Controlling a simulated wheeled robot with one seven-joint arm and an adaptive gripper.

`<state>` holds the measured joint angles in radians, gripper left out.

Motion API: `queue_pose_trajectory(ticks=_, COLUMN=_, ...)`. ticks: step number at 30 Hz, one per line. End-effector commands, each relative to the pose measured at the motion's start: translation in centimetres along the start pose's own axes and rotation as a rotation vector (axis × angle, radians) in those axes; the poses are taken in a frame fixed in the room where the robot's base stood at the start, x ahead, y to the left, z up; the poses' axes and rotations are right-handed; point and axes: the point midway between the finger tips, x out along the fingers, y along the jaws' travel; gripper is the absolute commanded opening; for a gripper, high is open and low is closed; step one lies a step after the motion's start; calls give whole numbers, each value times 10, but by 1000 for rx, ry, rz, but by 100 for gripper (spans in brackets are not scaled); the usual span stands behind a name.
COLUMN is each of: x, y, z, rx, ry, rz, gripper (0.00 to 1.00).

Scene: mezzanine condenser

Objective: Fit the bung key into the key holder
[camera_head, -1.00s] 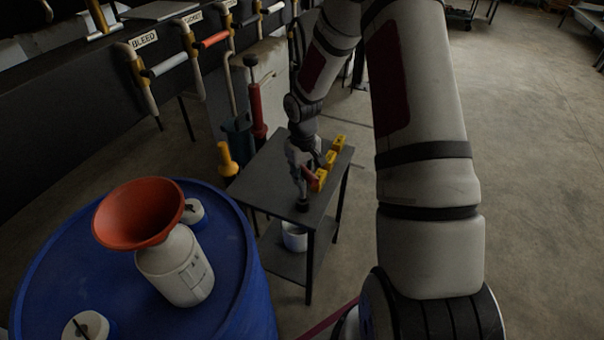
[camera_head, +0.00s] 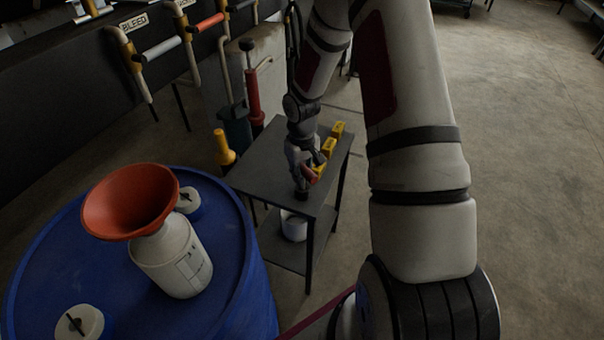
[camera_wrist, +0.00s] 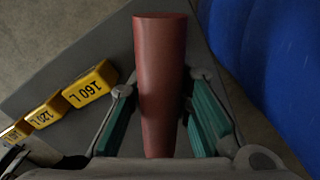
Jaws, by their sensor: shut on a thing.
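My gripper (camera_head: 305,176) is over the front part of a small dark table (camera_head: 268,165). In the wrist view, its teal finger pads (camera_wrist: 163,118) are on either side of a dull red tapered handle (camera_wrist: 160,70), which I take to be the bung key. The handle (camera_head: 310,174) also shows as a small red piece in the head view. The rest of the key is hidden. A small round black piece (camera_head: 300,194) shows just below the gripper near the table's front corner. I cannot tell whether it is the key holder or touches the key.
Several yellow blocks (camera_head: 329,148) stand in a row on the table, one marked 160 L (camera_wrist: 90,87). A blue drum (camera_head: 233,285) with white caps, a white jug (camera_head: 180,262) and a red funnel (camera_head: 130,202) stands left of the table. A white pot (camera_head: 293,228) is on the lower shelf.

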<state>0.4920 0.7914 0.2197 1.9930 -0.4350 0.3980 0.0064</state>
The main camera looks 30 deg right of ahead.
Motion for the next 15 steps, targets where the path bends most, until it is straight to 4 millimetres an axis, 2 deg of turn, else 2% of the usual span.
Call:
queue_pose_trajectory(ticks=3, x=0, y=0, z=0, rx=0, ry=0, rz=0, gripper=0)
queue_pose_trajectory(ticks=4, x=0, y=0, z=0, rx=0, ry=0, rz=0, gripper=20)
queue_pose_trajectory(ticks=7, x=0, y=0, z=0, rx=0, ry=0, rz=0, gripper=43)
queue_pose_trajectory(ticks=15, x=0, y=0, z=0, rx=0, ry=0, rz=0, gripper=43)
